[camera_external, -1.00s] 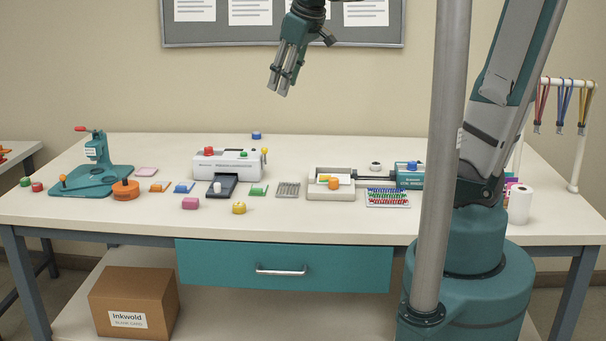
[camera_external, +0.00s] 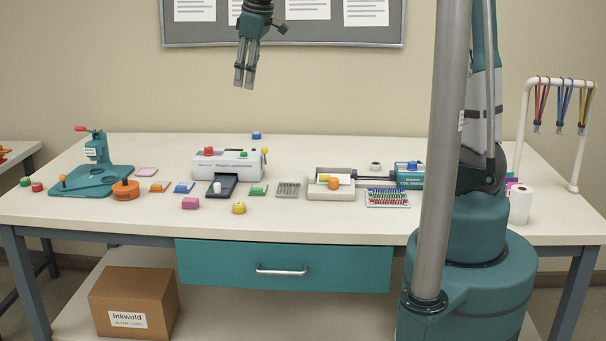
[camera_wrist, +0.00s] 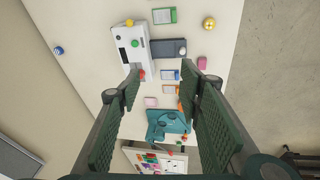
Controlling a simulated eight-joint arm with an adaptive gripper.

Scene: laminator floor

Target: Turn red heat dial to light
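The red heat dial (camera_external: 208,151) sits on top of the white laminator (camera_external: 228,172), at its left end. In the wrist view the red dial (camera_wrist: 142,75) shows close beside the left fingertip, on the laminator (camera_wrist: 131,55). I cannot read its setting or any light mark. My gripper (camera_external: 244,86) is high above the table, pointing down, well above the laminator and a little right of the dial in the external view. In the wrist view my gripper (camera_wrist: 162,72) has its fingers wide apart with nothing held between them.
A teal press (camera_external: 95,172) and an orange round piece (camera_external: 126,190) stand left of the laminator. A trimmer with a grey bed (camera_external: 330,193) is at the right. Small coloured blocks and cards lie in front. The air around my gripper is clear.

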